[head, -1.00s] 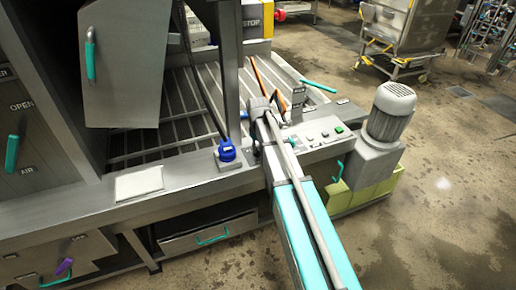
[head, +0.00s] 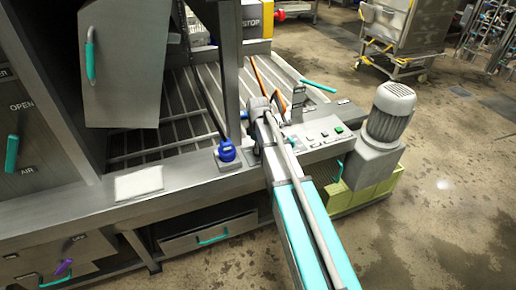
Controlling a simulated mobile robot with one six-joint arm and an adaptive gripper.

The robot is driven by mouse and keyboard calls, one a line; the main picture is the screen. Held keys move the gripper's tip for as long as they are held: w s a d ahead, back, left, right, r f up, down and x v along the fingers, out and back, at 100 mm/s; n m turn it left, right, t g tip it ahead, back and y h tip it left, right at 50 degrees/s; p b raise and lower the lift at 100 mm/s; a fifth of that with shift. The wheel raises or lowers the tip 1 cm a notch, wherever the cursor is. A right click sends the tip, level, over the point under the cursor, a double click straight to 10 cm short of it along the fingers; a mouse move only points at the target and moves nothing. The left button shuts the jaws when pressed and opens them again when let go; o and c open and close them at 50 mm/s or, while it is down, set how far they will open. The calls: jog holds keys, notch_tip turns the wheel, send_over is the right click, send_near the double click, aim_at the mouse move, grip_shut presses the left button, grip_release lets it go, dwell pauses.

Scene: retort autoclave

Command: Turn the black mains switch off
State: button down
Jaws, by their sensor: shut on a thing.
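My arm reaches up from the bottom of the head view to the left end of a grey control panel (head: 318,133). My gripper (head: 272,128) is at the arm's far end, mostly hidden by my own wrist and links. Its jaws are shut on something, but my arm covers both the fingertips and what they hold. I cannot make out the black mains switch clearly; it may be behind my wrist. A small upright grey plate (head: 298,106) stands on the panel just right of my wrist. A green button (head: 339,129) and several smaller buttons are further right.
A blue knob (head: 227,151) stands on the ledge left of my wrist, with a white cloth (head: 138,182) beyond it. A grey motor (head: 391,112) stands right of the panel. An open cabinet door (head: 125,65) hangs at upper left.

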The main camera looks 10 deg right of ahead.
dwell(0.4)
jog(key=c, duration=0.6)
grip_release()
jog(key=shift+c, duration=0.2)
jog(key=shift+m, duration=0.3)
